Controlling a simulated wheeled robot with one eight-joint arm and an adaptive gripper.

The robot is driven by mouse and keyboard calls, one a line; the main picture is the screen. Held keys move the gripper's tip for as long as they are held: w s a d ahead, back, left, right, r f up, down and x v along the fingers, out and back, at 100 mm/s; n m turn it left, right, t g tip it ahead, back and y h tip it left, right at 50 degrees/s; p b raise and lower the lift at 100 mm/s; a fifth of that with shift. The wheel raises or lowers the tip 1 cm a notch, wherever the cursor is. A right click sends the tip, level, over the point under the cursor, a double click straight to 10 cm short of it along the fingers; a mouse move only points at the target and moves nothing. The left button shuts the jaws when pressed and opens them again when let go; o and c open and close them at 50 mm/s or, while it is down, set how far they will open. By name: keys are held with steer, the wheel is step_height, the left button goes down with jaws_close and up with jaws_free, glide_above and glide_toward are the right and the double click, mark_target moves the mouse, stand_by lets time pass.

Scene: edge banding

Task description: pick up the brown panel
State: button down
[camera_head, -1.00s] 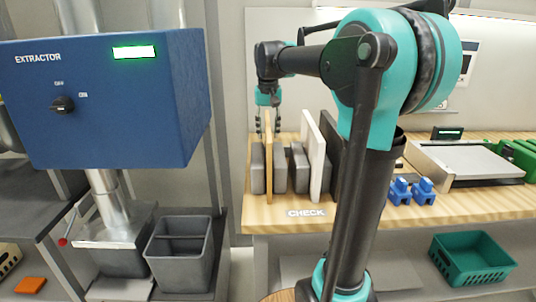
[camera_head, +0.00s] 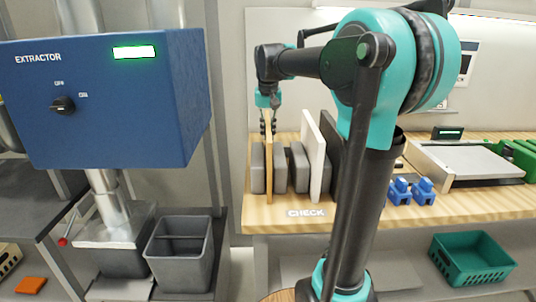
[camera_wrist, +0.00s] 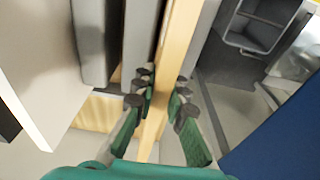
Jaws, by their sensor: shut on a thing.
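The tan-brown panel (camera_head: 268,170) stands upright on the wooden bench, between grey blocks. In the wrist view the panel (camera_wrist: 177,50) shows edge-on, running between the two fingers. My gripper (camera_head: 268,128) is at the panel's top edge and shut on it. In the wrist view the gripper (camera_wrist: 162,92) has one green finger on each side of the panel.
A white panel (camera_head: 314,155) and a dark panel (camera_head: 330,140) stand to the right, with grey blocks (camera_head: 299,168) close by. The blue extractor box (camera_head: 120,110) is to the left. A grey bin (camera_head: 180,275) stands below left.

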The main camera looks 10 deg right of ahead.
steer(key=shift+r, duration=0.15)
step_height(320, 180, up, 20)
stand_by(0.9)
